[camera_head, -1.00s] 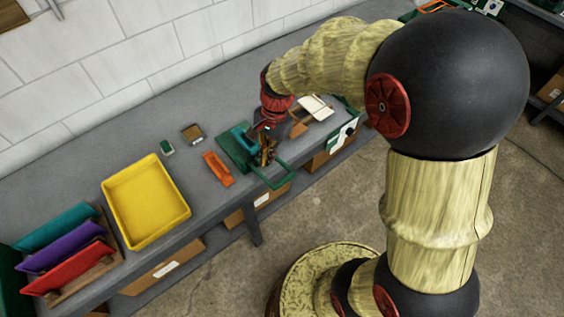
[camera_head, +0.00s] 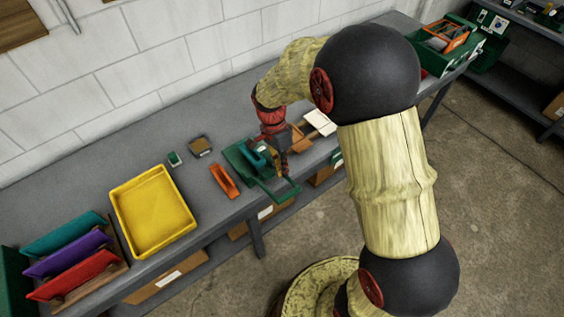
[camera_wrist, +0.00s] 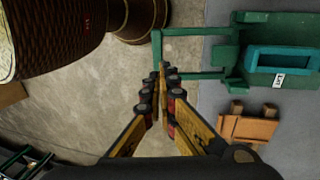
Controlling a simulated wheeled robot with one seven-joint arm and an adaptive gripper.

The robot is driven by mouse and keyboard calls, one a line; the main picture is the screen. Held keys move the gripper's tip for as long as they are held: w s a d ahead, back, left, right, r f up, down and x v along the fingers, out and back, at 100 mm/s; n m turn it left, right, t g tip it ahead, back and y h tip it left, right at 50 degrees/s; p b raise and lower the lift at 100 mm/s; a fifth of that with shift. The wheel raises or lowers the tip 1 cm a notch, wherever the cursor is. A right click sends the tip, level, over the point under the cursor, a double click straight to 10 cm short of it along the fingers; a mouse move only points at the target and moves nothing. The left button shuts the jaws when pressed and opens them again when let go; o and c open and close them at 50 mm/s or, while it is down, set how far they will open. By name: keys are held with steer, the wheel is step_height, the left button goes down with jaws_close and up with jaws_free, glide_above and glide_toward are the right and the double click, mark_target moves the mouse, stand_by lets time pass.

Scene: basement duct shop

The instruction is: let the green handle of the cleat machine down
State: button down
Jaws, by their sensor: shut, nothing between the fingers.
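The green cleat machine (camera_head: 240,158) sits on the grey bench, with a teal block on it that shows in the wrist view (camera_wrist: 285,60). Its green handle (camera_head: 283,201) is a U-shaped bar reaching out past the bench's front edge. In the wrist view the handle's crossbar (camera_wrist: 157,48) and both side bars are seen against the floor. My gripper (camera_wrist: 162,72) is shut and empty, its tips close to the crossbar and the nearer side bar. I cannot tell whether they touch. In the head view my gripper (camera_head: 283,172) partly hides the machine's right side.
An orange tool (camera_head: 224,180), a small green block (camera_head: 174,159) and a yellow tray (camera_head: 118,205) lie left of the machine. Wooden pieces (camera_head: 300,140) and a white pad (camera_head: 319,122) lie to its right. Brown boxes (camera_head: 165,277) are under the bench.

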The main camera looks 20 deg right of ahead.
mark_target(288, 193)
steer(key=x, duration=0.8)
steer(key=shift+f, duration=0.1)
steer(key=b+x, duration=0.2)
steer(key=x, duration=0.2)
steer(key=shift+s+f, duration=0.1)
steer(key=shift+f, duration=0.25)
steer(key=shift+s, duration=0.1)
steer(key=shift+d, duration=0.1)
steer(key=shift+r, duration=0.2)
steer(key=s+d+p+v, duration=0.1)
steer(key=s+p+v, duration=0.1)
steer(key=v, duration=1.1)
steer(key=shift+s+a+r, duration=0.15)
steer(key=shift+s+r, duration=0.1)
steer(key=shift+r, duration=0.4)
